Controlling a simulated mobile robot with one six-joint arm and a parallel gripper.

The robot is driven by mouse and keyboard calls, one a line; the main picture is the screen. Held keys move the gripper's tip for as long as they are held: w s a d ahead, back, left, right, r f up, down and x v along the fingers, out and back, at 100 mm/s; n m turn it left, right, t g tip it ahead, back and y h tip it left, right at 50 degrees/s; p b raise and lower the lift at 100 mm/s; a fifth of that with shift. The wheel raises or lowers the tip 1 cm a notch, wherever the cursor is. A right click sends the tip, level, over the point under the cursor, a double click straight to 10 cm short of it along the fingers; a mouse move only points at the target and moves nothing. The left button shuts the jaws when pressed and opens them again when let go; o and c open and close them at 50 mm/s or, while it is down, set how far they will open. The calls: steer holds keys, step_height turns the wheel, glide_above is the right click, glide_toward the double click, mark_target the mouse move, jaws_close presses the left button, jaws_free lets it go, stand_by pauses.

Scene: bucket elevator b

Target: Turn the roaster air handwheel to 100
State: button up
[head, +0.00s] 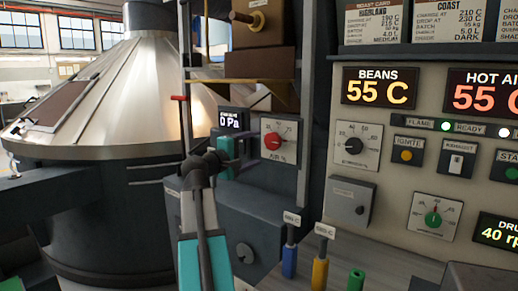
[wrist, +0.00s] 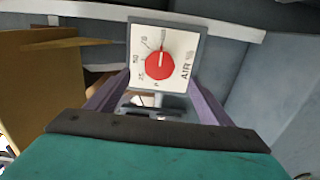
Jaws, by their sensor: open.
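The roaster air handwheel is a red round knob (head: 272,141) on a white square dial plate (head: 292,128) marked "AIR %". In the wrist view the red knob (wrist: 159,65) sits ahead, between and beyond my fingers, with the plate (wrist: 185,40) appearing rotated. A thin pale pointer line on the knob points toward the top of that picture, near the upper end of the scale; the exact reading is too small to tell. My gripper (wrist: 156,80) is open, with purple-grey fingers either side of the knob's line and apart from it. In the head view my gripper (head: 238,152) is left of the plate.
A small display reading "0 Pa" (head: 231,120) is just above my gripper. A brown box and shelf (head: 245,66) overhang the dial. Blue, yellow and green handles (head: 320,272) stand below right. A control panel (head: 400,150) is at right.

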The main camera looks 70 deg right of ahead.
steer(key=shift+w+a, duration=0.1)
steer(key=shift+a, duration=0.3)
